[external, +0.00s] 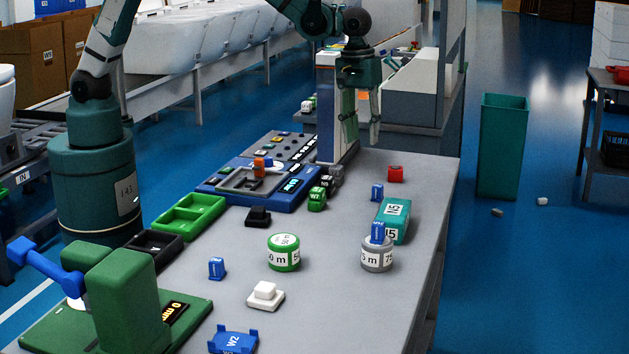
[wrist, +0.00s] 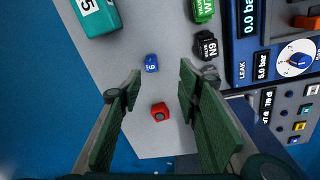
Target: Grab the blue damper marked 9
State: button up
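A small blue damper (wrist: 151,63) with a white mark that looks like a 9 lies on the grey table in the wrist view, just beyond my fingertips and a little left of the gap's middle. In the external view it appears to be the blue piece (external: 377,192) near the red block (external: 395,173). Two more blue pieces show there: one on the table (external: 217,268) and one on top of a grey-and-white cylinder (external: 378,232); their marks are too small to read. My gripper (external: 362,137) is open and empty above the table's far end. Its fingers also show in the wrist view (wrist: 158,88).
The red block also shows in the wrist view (wrist: 160,111), between my fingers in the picture. A teal box (external: 393,220) stands near the blue damper. Dark and green valve blocks (external: 317,198) and a blue test panel (external: 264,190) stand to the left. A grey post (external: 338,105) rises beside my gripper.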

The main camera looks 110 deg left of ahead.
jog(key=n, duration=0.2)
send_over(378, 186)
jog(key=shift+g, duration=0.4)
notch_tip(378, 186, down, 8)
jog(key=shift+s+f, duration=0.15)
jog(key=shift+f, duration=0.05)
jog(key=shift+f+b, duration=0.3)
jog(key=shift+f, duration=0.95)
jog(key=shift+f, duration=0.1)
jog(key=shift+a+f+b, duration=0.15)
jog(key=shift+f+b, duration=0.15)
jog(key=shift+f, duration=2.25)
jog(key=shift+c, duration=0.2)
jog(key=c, duration=0.9)
